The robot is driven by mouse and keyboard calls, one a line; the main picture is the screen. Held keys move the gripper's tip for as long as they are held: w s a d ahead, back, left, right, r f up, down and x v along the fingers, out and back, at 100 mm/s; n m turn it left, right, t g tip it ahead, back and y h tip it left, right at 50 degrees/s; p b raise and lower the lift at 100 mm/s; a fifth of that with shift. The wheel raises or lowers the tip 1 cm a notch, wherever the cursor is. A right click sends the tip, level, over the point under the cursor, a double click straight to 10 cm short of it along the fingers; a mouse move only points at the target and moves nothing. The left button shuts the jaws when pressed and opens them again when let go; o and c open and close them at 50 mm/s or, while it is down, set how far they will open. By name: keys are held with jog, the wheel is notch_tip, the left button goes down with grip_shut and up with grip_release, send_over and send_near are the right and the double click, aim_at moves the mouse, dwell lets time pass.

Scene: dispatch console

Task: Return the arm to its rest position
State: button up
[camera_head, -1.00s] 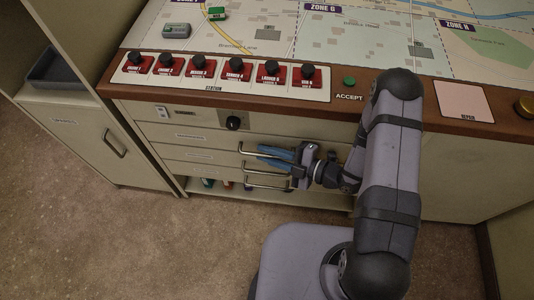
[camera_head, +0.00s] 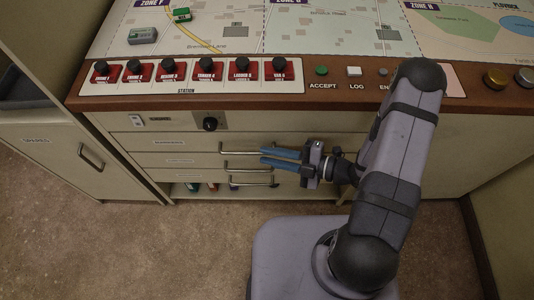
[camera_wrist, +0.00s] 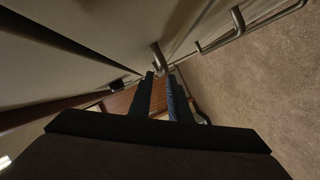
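My gripper (camera_head: 264,158) is in front of the console's drawers, with its two blue fingers pointing left. The fingers are apart, with a narrow gap between them. The wrist view also shows my gripper (camera_wrist: 160,77), with nothing held between the fingers. In the head view the fingers overlap the right part of the upper drawer handle (camera_head: 232,153) and middle drawer handle (camera_head: 232,167). I cannot tell whether they touch. My arm bends down from its elbow at the right to the gripper.
The lower drawer handle (camera_head: 249,184) sits below the gripper. The console's wooden edge (camera_head: 270,104) with red station switches (camera_head: 206,71) is above. A side cabinet (camera_head: 52,150) stands at the left. The carpet (camera_head: 150,250) in front is clear.

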dwell(0.4)
jog(key=w+d+f+m+g+h+b, duration=0.1)
jog(key=d+f+m+h+b, duration=0.25)
jog(key=d+f+h, duration=0.45)
jog(key=d+f+m+g+h+b, duration=0.2)
jog(key=d+f+m+h+b, duration=0.25)
jog(key=d, duration=0.65)
notch_tip(320, 180, up, 14)
jog(key=s+d+f+m+h+p, duration=0.1)
jog(key=s+d+m+h+p, duration=0.2)
jog(key=m+p, duration=0.45)
jog(key=s+a+r+m+g+p, duration=0.2)
jog(key=s+a+r+m, duration=0.55)
jog(key=r+m, duration=0.3)
notch_tip(320, 180, up, 17)
jog(key=w+p, duration=0.1)
jog(key=p, duration=1.5)
jog(key=shift+a+y+p, duration=0.35)
jog(key=shift+p, duration=0.05)
